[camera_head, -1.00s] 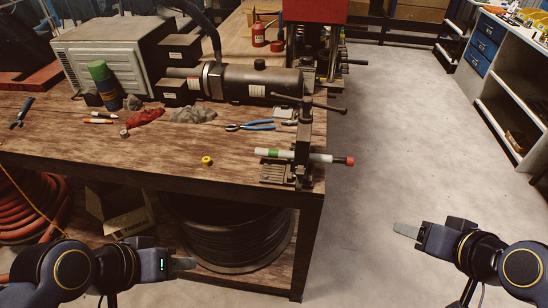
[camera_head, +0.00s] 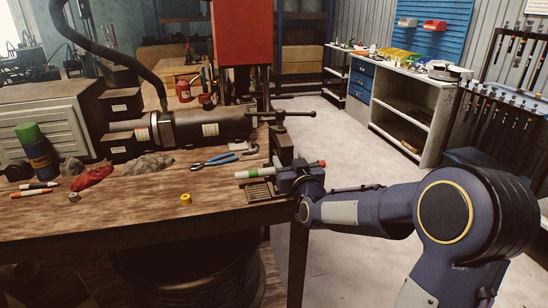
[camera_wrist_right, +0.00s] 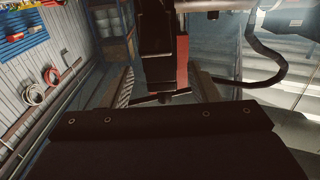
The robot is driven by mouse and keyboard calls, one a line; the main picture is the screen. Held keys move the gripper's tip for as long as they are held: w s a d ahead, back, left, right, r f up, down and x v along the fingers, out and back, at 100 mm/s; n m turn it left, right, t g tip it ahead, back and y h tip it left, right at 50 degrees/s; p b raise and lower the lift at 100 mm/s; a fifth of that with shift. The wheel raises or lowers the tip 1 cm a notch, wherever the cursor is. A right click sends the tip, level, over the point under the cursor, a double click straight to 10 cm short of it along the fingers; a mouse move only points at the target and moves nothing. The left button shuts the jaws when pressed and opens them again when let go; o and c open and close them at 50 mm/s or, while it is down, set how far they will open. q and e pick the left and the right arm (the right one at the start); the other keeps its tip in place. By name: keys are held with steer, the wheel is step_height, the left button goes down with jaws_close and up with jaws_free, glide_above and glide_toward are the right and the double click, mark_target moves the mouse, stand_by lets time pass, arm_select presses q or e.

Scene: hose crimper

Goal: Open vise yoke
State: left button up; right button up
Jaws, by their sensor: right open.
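The pipe vise stands at the right front corner of the workbench, with its dark upright yoke (camera_head: 283,147) and a screw with a long T-handle (camera_head: 286,115) on top. A white tube with a green band (camera_head: 255,173) lies through the vise; its red end (camera_head: 322,163) sticks out to the right. My right gripper (camera_head: 292,172) is at the vise's right front, below the handle, and hides part of the vise and tube. In the right wrist view its two fingers (camera_wrist_right: 165,85) are apart, with a dark upright part (camera_wrist_right: 157,35) ahead between them. Contact cannot be told. My left gripper is out of view.

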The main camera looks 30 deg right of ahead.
steer(key=p+x, duration=0.1)
steer(key=x, duration=0.4)
steer(key=shift+w, duration=0.35)
jaws_close()
